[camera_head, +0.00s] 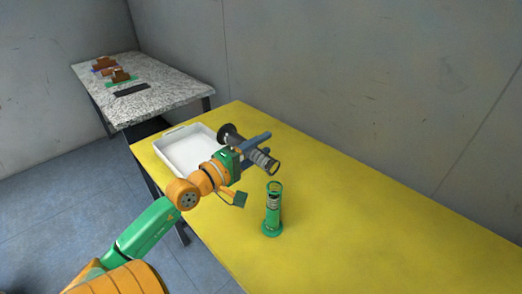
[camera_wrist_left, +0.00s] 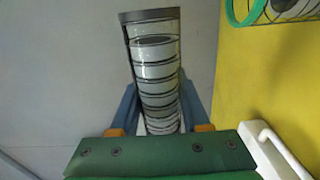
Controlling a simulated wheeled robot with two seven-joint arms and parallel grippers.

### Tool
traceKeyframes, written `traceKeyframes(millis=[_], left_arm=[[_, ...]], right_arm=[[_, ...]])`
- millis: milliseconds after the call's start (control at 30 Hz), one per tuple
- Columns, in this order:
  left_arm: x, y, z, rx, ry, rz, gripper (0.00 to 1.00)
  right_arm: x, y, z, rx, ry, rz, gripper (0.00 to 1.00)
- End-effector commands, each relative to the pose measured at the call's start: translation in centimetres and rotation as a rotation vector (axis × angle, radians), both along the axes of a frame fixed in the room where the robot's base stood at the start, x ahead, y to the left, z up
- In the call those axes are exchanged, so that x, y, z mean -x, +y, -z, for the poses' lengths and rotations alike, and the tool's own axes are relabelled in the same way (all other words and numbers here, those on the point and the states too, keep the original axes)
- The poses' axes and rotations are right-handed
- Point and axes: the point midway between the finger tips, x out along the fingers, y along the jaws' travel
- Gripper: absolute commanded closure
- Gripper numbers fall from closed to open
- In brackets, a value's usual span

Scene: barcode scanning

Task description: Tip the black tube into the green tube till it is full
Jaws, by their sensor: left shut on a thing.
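My left gripper (camera_head: 254,150) is shut on the black tube (camera_head: 262,159), around its middle. The tube is tilted, its dark flared base (camera_head: 230,133) up to the left and its clear open end down to the right. In the left wrist view the black tube (camera_wrist_left: 156,62) lies between the blue fingers and shows several dark bands and pale parts inside. The green tube (camera_head: 272,212) stands upright on the table, its rim just below the black tube's open end in the head view.
A white tray (camera_head: 182,165) sits on the yellow table (camera_head: 345,215) behind my left arm. The table is bare to the right of the green tube. A speckled grey table (camera_head: 165,98) with several small items stands at the back left.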

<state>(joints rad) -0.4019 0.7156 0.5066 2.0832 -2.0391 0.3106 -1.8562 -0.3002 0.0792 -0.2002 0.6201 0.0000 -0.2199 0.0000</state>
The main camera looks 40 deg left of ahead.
Motion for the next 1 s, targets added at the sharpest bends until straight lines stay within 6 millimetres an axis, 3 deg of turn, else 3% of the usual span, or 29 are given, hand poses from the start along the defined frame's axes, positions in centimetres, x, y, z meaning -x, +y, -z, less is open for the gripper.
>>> traceKeyframes(millis=[333, 700, 1000], left_arm=[[0.0, 0.0, 0.0, -0.020, -0.003, 0.001, 1.00], [0.0, 0.0, 0.5, -0.234, -0.019, 0.000, 1.00], [0.0, 0.0, 0.3, -0.287, -0.024, -0.001, 1.00]], right_arm=[[0.0, 0.1, 0.2, -0.001, -0.001, 0.000, 0.50], [0.0, 0.0, 2.4, -0.001, -0.001, 0.000, 0.50], [0.0, 0.0, 2.6, 0.000, 0.000, 0.000, 0.50]])
